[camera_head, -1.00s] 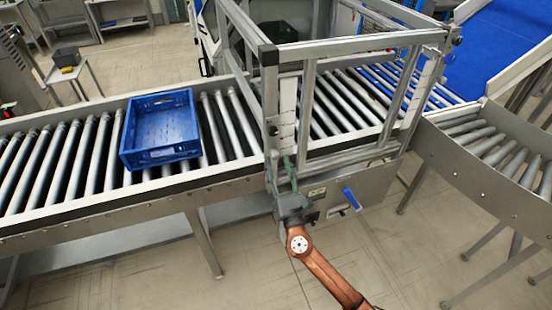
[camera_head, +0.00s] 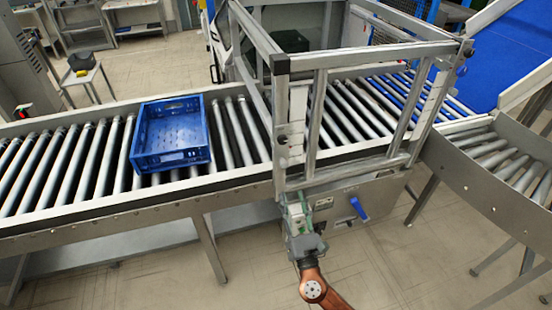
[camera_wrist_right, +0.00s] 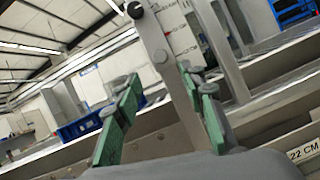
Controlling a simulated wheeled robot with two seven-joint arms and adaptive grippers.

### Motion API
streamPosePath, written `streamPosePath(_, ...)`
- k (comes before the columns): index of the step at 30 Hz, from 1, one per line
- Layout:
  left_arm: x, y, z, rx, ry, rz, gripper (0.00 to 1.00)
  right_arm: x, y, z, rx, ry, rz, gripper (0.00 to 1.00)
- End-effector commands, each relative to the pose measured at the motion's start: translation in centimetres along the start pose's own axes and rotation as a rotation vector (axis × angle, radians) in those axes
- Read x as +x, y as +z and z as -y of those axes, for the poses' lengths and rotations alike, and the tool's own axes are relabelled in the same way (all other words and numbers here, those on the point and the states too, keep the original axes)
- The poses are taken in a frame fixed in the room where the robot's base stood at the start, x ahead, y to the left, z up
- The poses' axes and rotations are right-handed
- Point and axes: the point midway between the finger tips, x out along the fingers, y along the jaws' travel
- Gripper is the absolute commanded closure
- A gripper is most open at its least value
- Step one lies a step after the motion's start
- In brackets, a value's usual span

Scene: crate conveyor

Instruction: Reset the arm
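My right arm comes up from the bottom of the head view. Its right gripper (camera_head: 294,200) is in front of the conveyor's side rail, below the near post of the metal frame. In the right wrist view the green-padded fingers of this gripper (camera_wrist_right: 165,88) stand apart with nothing between them. The frame post and rail show beyond them; I cannot tell whether a finger touches them. My left gripper is not in view.
An empty blue crate (camera_head: 171,134) sits on the roller conveyor (camera_head: 62,170) at left. The metal frame (camera_head: 281,120) stands over the conveyor, with a blue-handled switch (camera_head: 358,207) on the panel below. A curved roller section (camera_head: 490,150) is at right. Floor is clear in front.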

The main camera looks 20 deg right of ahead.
Motion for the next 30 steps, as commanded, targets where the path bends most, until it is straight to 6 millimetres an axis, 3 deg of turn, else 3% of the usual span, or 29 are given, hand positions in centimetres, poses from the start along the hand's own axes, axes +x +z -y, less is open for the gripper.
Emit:
streamPosePath(4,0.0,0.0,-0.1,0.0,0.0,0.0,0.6,0.0,-0.2,0.1,0.004,-0.002,-0.005,0.63)
streamPosePath(7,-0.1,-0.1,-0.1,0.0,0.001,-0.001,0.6,-0.1,-2.0,1.1,0.037,-0.021,-0.046,0.63)
streamPosePath(11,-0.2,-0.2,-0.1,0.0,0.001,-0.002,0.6,-0.9,-7.8,4.4,0.153,-0.096,-0.173,0.63)
streamPosePath(14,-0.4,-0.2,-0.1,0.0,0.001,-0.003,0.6,-2.8,-13.9,7.8,0.288,-0.19,-0.298,0.63)
streamPosePath(17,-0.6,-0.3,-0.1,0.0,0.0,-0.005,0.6,-5.6,-19.7,11.3,0.426,-0.303,-0.409,0.63)
streamPosePath(23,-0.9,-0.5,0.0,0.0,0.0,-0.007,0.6,-14.0,-30.1,17.6,0.701,-0.572,-0.581,0.63)
streamPosePath(26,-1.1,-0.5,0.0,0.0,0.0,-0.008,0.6,-19.2,-34.4,20.3,0.835,-0.723,-0.637,0.63)
streamPosePath(30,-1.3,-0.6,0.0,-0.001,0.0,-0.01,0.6,-27.6,-39.5,23.5,1.015,-0.957,-0.681,0.63)
